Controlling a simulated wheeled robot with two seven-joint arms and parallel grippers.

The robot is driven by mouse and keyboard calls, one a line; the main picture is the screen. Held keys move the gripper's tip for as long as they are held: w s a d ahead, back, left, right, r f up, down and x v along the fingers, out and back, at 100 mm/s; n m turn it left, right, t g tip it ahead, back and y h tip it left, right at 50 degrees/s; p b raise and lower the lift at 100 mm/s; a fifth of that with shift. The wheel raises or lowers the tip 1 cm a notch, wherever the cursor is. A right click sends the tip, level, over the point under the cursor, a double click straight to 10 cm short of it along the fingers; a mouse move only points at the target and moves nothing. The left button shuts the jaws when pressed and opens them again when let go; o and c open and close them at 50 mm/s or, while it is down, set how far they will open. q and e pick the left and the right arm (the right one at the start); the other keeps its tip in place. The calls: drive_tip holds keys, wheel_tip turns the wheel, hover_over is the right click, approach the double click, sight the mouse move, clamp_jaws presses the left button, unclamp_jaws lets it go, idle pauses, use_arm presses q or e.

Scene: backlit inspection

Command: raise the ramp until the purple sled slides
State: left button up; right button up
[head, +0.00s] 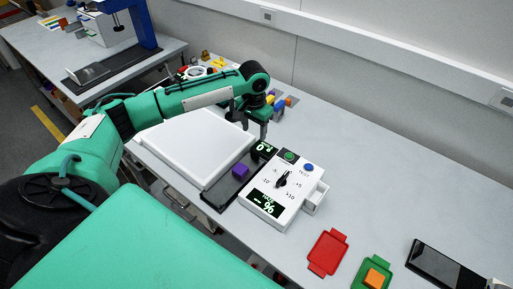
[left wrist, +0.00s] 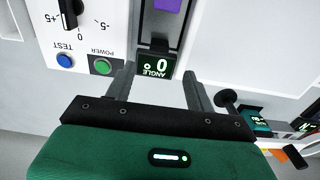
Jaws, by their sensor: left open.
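The purple sled (head: 241,170) sits on the dark, narrow ramp (head: 227,191), which looks flat. In the left wrist view the sled (left wrist: 166,5) is cut by the top edge. The angle display (head: 264,150) at the ramp's far end reads 0. Beside the ramp is a white control box (head: 264,182) with a black dial (head: 283,180), a green power button (head: 290,156) and a blue test button (head: 309,167). My left gripper (head: 254,130) is open at the ramp's far end. In the left wrist view its fingers (left wrist: 160,78) flank the angle display (left wrist: 156,66), with nothing held.
A white flat panel (head: 185,145) lies left of the ramp. A red tray (head: 328,252), a green tray (head: 361,275) with an orange block (head: 375,279), and a black device (head: 438,264) lie at the near right. Small coloured blocks (head: 279,103) stand behind my gripper. The table's right back is clear.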

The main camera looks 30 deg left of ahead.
sight(255, 150)
use_arm(q)
wheel_tip(255, 150, down, 4)
drive_tip(key=shift+w+r+p, duration=0.1)
drive_tip(key=shift+p, duration=0.4)
wheel_tip(255, 150, down, 6)
drive_tip(key=shift+w+f+p, duration=0.1)
drive_tip(key=shift+p, duration=0.55)
drive_tip(key=shift+f, duration=0.8)
drive_tip(key=c, duration=0.5)
clamp_jaws()
drive_tip(key=shift+r, duration=0.1)
use_arm(e)
wheel_tip(255, 150, up, 3)
drive_tip(key=shift+f, duration=0.1)
